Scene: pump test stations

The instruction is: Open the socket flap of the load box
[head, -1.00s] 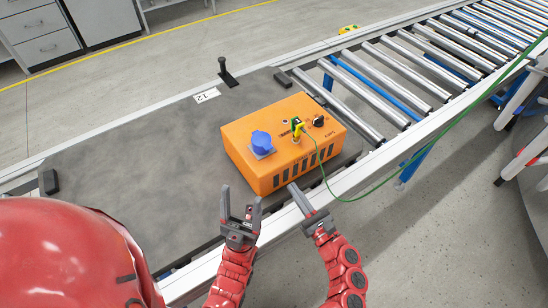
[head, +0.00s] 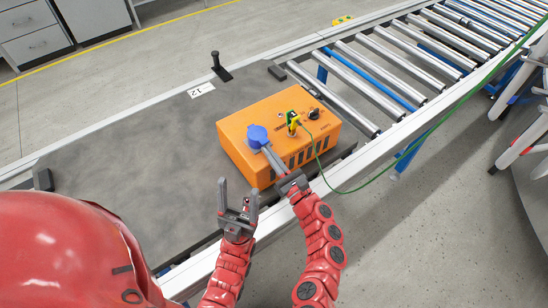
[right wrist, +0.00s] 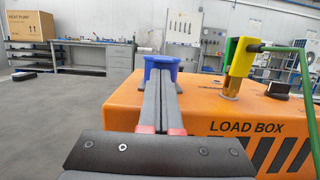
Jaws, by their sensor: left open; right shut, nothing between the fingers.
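The orange load box (head: 276,118) sits on the dark mat of the bench and shows close up in the right wrist view (right wrist: 200,95). Its blue socket flap (head: 257,134) is on the left part of the top; the blue part also shows in the right wrist view (right wrist: 162,64). My right gripper (head: 267,150) is shut and empty, its fingertips at the near side of the blue flap. The fingers partly hide it (right wrist: 155,78); whether they touch is unclear. I cannot tell how far the flap is raised. My left gripper (head: 238,187) is open and empty, in front of the box.
A yellow-green plug (head: 293,121) with a green cable (head: 345,190) stands on the box, beside a black knob (head: 314,113). Rollers (head: 370,75) run to the upper right. The mat's left part is clear.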

